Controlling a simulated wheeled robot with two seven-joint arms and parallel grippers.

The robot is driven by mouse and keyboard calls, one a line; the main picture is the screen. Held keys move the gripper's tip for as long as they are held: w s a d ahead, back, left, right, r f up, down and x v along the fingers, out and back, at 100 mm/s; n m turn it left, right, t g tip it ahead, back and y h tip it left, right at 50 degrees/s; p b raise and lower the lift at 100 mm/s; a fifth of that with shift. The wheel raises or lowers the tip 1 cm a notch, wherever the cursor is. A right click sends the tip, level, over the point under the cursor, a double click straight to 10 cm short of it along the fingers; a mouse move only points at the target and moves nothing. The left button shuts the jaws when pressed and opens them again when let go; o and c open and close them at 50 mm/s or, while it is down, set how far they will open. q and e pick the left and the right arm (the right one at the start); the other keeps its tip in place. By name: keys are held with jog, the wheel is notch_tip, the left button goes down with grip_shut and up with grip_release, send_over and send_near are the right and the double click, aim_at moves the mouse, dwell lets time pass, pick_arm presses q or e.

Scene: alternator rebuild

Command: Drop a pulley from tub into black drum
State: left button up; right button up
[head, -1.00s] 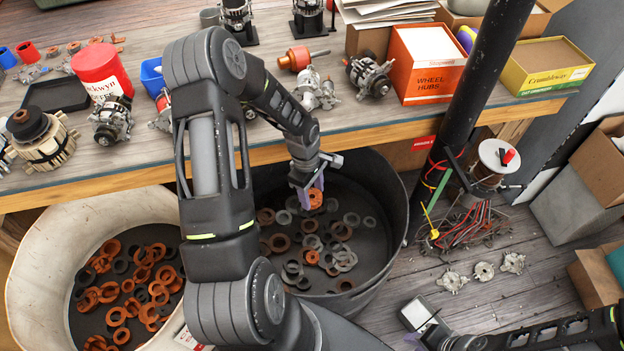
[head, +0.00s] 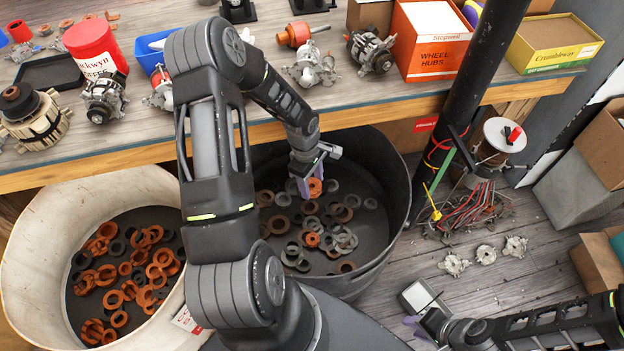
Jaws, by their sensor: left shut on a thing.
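The black drum (head: 397,205) stands on the floor against the bench, with several grey and rusty-brown ring-shaped pulleys on its dark bottom. My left gripper (head: 308,187) points down inside the drum's opening. Its purple fingers are shut on an orange pulley (head: 316,187), held above the loose rings. The white tub (head: 36,232) stands to the left of the drum and holds many orange and dark pulleys (head: 128,285). My own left arm hides the area between tub and drum. My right gripper (head: 412,328) is low at the bottom right, away from both containers; its finger gap is unclear.
The wooden bench (head: 230,130) runs behind the drum, with alternators, a red tub (head: 95,50) and an orange wheel hubs box (head: 430,42) on it. A black post (head: 470,85) and a wire spool (head: 492,150) stand right of the drum. Metal parts (head: 486,254) lie on the floor.

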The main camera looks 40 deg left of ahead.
pick_arm(q)
jog(key=shift+f, duration=0.35)
jog(key=o, duration=1.7)
jog(key=shift+c, duration=0.2)
jog(key=shift+r, duration=0.1)
jog(key=r, duration=0.5)
jog(key=a+r, duration=0.1)
jog(key=r, duration=0.1)
jog(key=shift+r+b, duration=0.3)
jog(key=shift+r, duration=0.05)
jog(key=shift+s, duration=0.1)
